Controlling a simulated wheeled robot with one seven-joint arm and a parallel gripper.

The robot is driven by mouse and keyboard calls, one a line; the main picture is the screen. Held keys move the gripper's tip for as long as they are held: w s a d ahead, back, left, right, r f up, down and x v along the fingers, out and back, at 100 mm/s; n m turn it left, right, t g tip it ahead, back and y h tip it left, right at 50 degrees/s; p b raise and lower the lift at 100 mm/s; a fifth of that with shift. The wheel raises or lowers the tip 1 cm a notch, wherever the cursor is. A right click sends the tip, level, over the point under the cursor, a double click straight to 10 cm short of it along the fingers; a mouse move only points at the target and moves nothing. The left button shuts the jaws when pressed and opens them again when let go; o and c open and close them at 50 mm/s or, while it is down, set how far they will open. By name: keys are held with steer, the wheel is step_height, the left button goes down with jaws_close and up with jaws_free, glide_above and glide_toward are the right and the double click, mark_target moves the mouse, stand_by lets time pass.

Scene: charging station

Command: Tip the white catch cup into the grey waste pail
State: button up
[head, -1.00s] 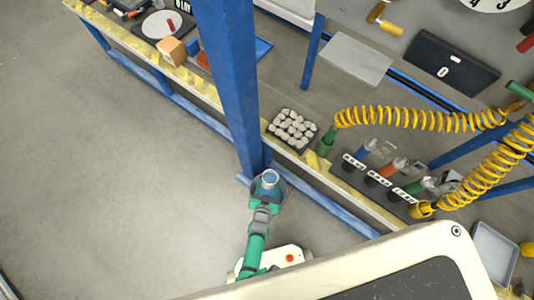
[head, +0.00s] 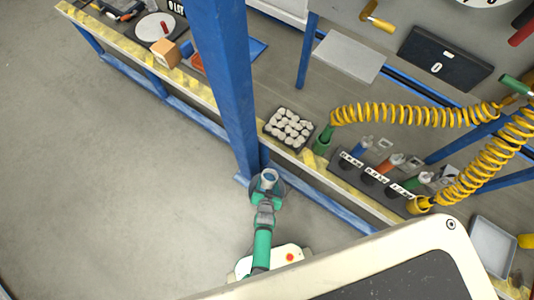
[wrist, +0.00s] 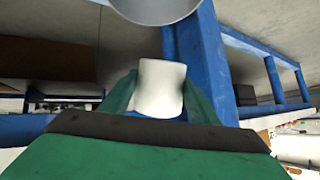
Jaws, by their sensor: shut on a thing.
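The white catch cup (wrist: 160,88) is between the green fingers of my gripper (wrist: 160,100) in the wrist view. The gripper is shut on it. What is inside the cup cannot be told. A grey round vessel, which looks like the waste pail (wrist: 156,8), shows at the top edge of the wrist view, just beyond the cup and apart from it in the picture. Most of it is cut off. In the head view my gripper (head: 268,182) holds the cup (head: 269,175) beside the foot of a blue post. The pail is not clear there.
The blue post (head: 232,90) stands right by my gripper. The workbench edge with yellow markings (head: 205,95) runs diagonally behind it. A tray of pale lumps (head: 288,129), a tool rack (head: 372,180) and yellow coiled hoses (head: 400,115) are on the bench. The floor at left is clear.

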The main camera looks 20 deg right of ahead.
steer(key=g+y, duration=0.1)
steer(key=w+d+g+y, duration=0.1)
steer(key=m+g+y, duration=0.1)
steer(key=shift+w+d+f+g+y, duration=0.2)
steer(key=shift+w+d+g+y, duration=0.05)
steer(key=shift+d+g+y, duration=0.05)
steer(key=shift+w+d+f+m+g+y, duration=0.15)
steer(key=shift+d+m+g+y, duration=0.15)
steer(key=shift+g+y, duration=0.45)
steer(key=shift+w+d+f+m+g+y, duration=0.15)
steer(key=shift+m+g+y, duration=0.15)
steer(key=shift+g+y, duration=0.45)
